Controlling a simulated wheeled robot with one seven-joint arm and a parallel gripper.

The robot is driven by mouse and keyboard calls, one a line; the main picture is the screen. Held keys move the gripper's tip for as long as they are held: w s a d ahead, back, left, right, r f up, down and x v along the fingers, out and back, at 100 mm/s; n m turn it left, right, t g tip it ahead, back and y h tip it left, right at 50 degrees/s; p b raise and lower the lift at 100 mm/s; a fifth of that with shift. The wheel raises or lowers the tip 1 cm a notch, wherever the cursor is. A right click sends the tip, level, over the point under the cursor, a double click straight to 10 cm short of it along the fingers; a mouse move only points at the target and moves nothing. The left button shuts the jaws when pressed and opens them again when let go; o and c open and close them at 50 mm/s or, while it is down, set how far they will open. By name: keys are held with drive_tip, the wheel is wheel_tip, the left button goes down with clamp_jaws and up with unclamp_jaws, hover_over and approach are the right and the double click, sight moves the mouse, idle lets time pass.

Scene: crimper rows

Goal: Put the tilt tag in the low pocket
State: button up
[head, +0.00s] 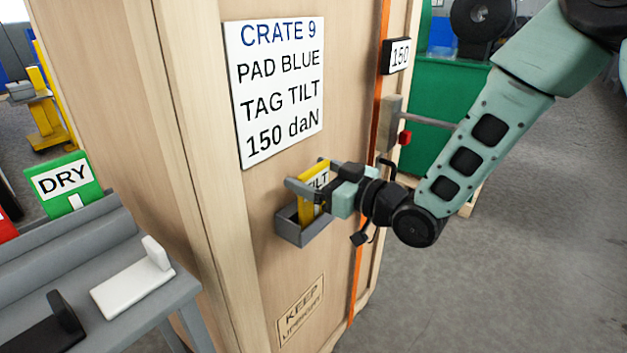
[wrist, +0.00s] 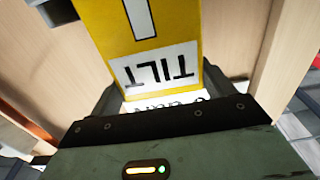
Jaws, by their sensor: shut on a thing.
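The yellow tilt tag (head: 307,198) with a white "TILT" label is between the fingers of my gripper (head: 310,188), which is shut on it. It also shows in the wrist view (wrist: 185,50), its label upside down there. The low pocket (head: 301,231) is a small grey open-topped box on the crate's face, below the sign. The tag's lower end is at the pocket's opening in the head view; I cannot tell how deep it sits. The fingers are above the pocket's rim.
The wooden crate (head: 222,220) bears a white sign (head: 272,95) reading "PAD BLUE, TAG TILT, 150 daN". An orange strap (head: 372,130) runs down it near a tensioner (head: 391,122). A grey bench (head: 75,250) with a green "DRY" tag (head: 67,184) stands at the left. Floor at right is clear.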

drive_tip(key=shift+w+a+f, duration=0.1)
drive_tip(key=shift+w+f, duration=0.05)
drive_tip(key=shift+f, duration=0.75)
drive_tip(key=shift+f, duration=0.1)
